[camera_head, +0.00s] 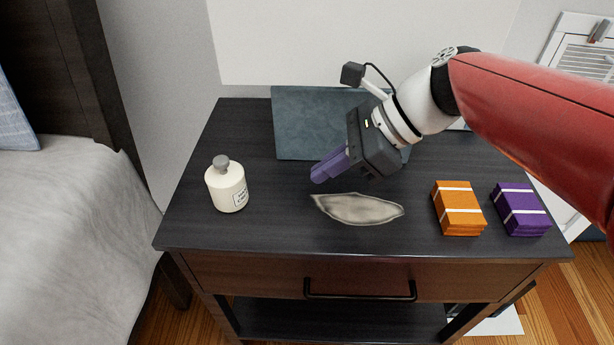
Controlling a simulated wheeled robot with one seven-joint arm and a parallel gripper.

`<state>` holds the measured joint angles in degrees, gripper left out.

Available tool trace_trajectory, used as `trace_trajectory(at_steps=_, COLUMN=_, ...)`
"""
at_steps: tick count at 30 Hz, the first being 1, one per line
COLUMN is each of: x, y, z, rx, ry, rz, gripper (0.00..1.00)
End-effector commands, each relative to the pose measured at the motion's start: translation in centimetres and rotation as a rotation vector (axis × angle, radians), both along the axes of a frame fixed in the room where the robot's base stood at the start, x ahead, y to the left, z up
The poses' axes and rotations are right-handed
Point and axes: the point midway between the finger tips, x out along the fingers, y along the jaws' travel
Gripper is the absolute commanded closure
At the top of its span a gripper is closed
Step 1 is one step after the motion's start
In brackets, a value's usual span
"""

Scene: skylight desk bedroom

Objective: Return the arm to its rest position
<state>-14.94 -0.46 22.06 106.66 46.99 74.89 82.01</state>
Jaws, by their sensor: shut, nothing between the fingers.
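My gripper (325,171) is in the middle of the view, above a dark nightstand (275,230). Its purple fingers are shut with nothing between them. They point down and to the left. My red and white arm reaches in from the right edge, over the right part of the nightstand. The fingertips are above and to the left of a grey leaf-shaped dish (357,208) and appear apart from it.
A cream bottle (227,186) stands at the left of the top. An orange box (458,208) and a purple box (520,209) sit at the right. A blue-grey flat panel (305,120) is behind my gripper. A bed (70,230) is at the left.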

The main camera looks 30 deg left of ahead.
Motion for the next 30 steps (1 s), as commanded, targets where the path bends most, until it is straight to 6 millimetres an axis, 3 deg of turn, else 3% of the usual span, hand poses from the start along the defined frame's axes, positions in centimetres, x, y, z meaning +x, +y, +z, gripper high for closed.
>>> trace_trajectory(at_steps=8, x=0.3, y=-0.5, z=0.4, rx=-0.001, ry=-0.007, rz=0.0, gripper=1.0)
trace_trajectory(at_steps=11, x=0.7, y=-2.1, z=-0.1, rx=-0.012, ry=-0.087, rz=0.011, gripper=1.0)
trace_trajectory(at_steps=14, x=1.7, y=-6.4, z=-1.2, rx=-0.053, ry=-0.289, rz=0.055, gripper=1.0)
trace_trajectory(at_steps=19, x=2.8, y=-18.2, z=-3.7, rx=-0.238, ry=-0.744, rz=0.261, gripper=1.0)
trace_trajectory(at_steps=24, x=1.4, y=-28.3, z=-5.7, rx=-0.463, ry=-1.028, rz=0.554, gripper=1.0)
trace_trajectory(at_steps=27, x=0.2, y=-32.2, z=-6.6, rx=-0.562, ry=-1.108, rz=0.711, gripper=1.0)
trace_trajectory(at_steps=30, x=-0.6, y=-34.3, z=-7.2, rx=-0.622, ry=-1.145, rz=0.817, gripper=1.0)
